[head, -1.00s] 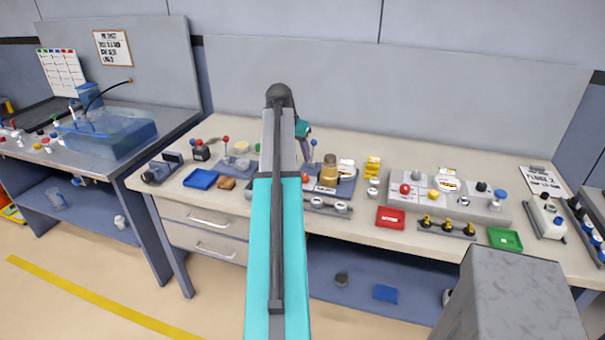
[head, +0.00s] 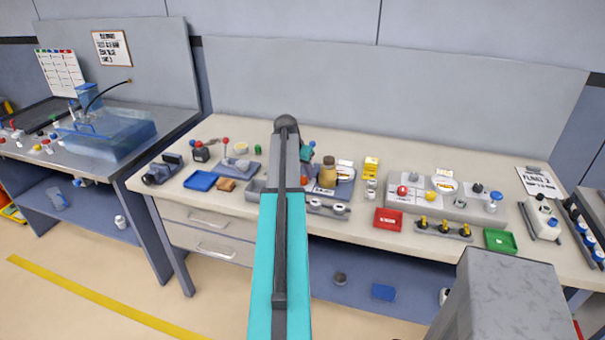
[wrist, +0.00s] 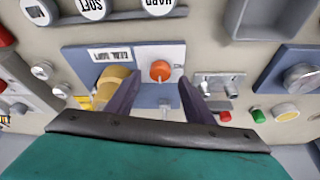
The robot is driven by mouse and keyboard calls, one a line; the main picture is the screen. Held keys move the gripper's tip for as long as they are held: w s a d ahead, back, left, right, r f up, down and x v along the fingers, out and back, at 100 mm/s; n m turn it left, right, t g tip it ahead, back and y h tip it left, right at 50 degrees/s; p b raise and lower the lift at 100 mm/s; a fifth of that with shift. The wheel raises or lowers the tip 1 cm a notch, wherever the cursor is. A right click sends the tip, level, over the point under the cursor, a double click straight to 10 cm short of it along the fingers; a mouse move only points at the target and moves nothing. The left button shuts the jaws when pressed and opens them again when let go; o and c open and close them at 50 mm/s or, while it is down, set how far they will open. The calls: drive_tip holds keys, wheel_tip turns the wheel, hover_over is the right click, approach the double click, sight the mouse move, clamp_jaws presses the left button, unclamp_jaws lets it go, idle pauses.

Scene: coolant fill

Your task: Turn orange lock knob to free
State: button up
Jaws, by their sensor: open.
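The orange lock knob (wrist: 160,71) shows in the wrist view as a round knob on a pale plate, on a blue-grey base (wrist: 98,66) with a label. A brass-coloured cylinder (wrist: 112,80) stands on the same base, just left of the knob. My gripper (wrist: 158,92) is open. Its two dark fingers stand apart to the left and right of the knob, with nothing seen between them touching it.
Round caps marked SOFT (wrist: 91,8) and HARD (wrist: 157,6) lie beyond the base in the wrist view. A small unit with metal fittings (wrist: 219,84) is close on the right. A grey open bin (wrist: 270,25) is at upper right. A red tray (head: 388,219) sits on the bench.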

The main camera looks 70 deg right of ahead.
sight(303, 178)
drive_tip(key=shift+p+x, duration=0.35)
drive_tip(key=shift+x, duration=1.2)
